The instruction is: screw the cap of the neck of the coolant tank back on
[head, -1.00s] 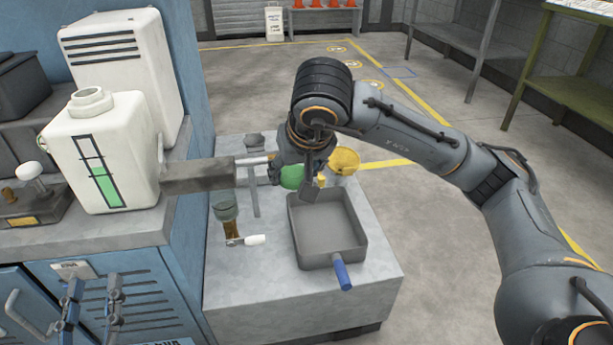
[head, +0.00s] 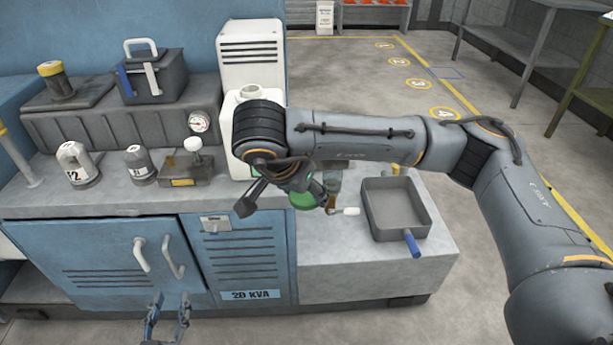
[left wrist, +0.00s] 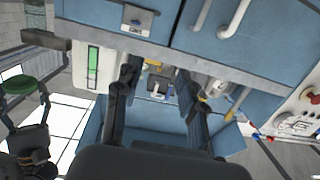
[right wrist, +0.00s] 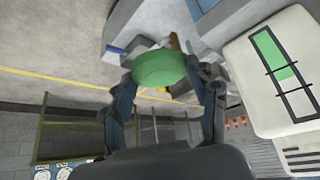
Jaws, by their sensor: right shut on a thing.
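The white coolant tank (head: 240,105) stands on the bench with its neck (head: 251,92) bare on top; my right arm hides much of it. My right gripper (head: 290,202) is shut on a green round cap (head: 305,201), in front of the bench and below the neck, apart from the tank. In the right wrist view the cap (right wrist: 160,68) sits between both fingers, with the tank (right wrist: 262,80) to the right. My left gripper (head: 167,322) is low in front of the cabinet, open and empty; its fingers (left wrist: 157,85) are apart in the left wrist view.
A grey tray (head: 395,210) with a blue handle stands on the lower block at right. Cabinet handles (head: 140,254) stick out in front.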

